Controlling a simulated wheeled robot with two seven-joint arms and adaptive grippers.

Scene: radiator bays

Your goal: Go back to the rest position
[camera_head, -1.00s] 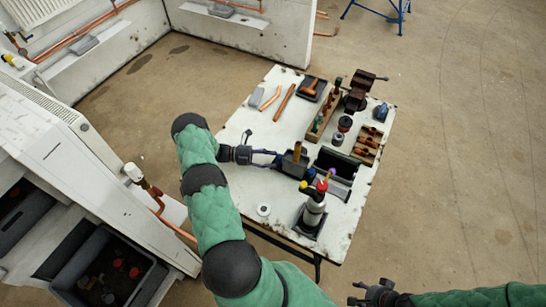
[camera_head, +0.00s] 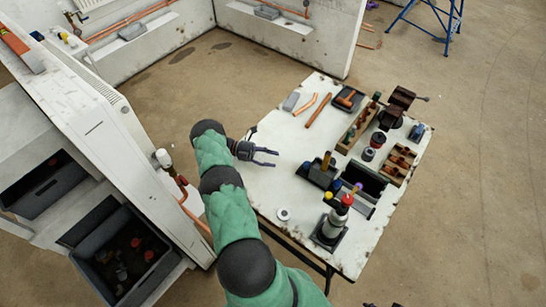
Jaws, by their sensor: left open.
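My left gripper (camera_head: 275,158) is open and empty over the left part of the white worktable (camera_head: 285,182). Its two dark fingers point right, toward a black tool holder (camera_head: 317,173) with a yellow-brown upright piece, and are apart from it. My green left arm comes up from the bottom of the picture. Of my right gripper only small dark bits (camera_head: 370,304) show at the bottom edge, so its jaws cannot be made out.
A vise (camera_head: 398,107), a wooden rack (camera_head: 358,128) and copper pipes (camera_head: 318,110) lie farther back. A slanted white panel (camera_head: 105,140) and grey bins (camera_head: 125,255) are at left. Floor is clear at right.

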